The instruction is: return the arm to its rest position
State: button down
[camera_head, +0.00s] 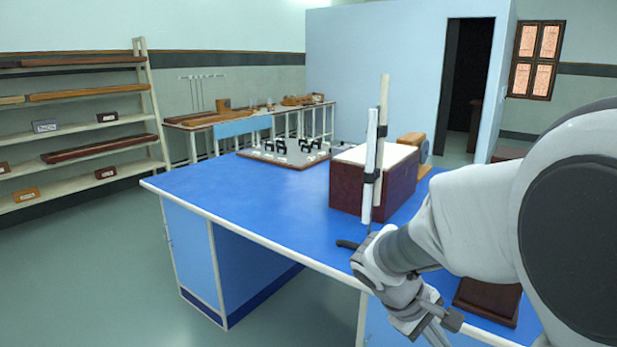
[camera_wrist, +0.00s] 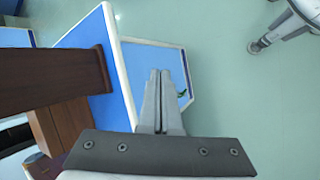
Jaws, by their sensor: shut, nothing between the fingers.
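My arm (camera_head: 480,215) reaches in from the right in the head view, with its wrist beside the front edge of the blue bench (camera_head: 250,190). My gripper (camera_head: 436,335) hangs below the wrist and is partly cut off by the lower picture edge. In the wrist view my gripper (camera_wrist: 160,73) shows with its two fingers together, nothing between them. Its fingers appear in front of the bench's edge and side panel, and I cannot tell how far off these are.
A dark red box with a white top (camera_head: 345,185) stands on the bench near upright rods. A board of small black parts (camera_head: 285,155) lies farther back. A brown block (camera_head: 487,298) is near my wrist. Shelves (camera_head: 80,125) stand left. Open floor (camera_head: 100,270) lies left of the bench.

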jog(key=s+a+r+m+t+y, duration=0.55)
jog(key=s+a+r+y, duration=0.2)
jog(key=s+r, duration=0.4)
notch_tip(320, 180, up, 12)
jog(key=s+p, duration=0.1)
jog(key=p, duration=1.2)
jog(key=shift+s+a+f+g, duration=0.2)
jog(key=shift+a+g, duration=0.15)
jog(key=shift+a, duration=0.1)
jog(key=shift+h, duration=0.25)
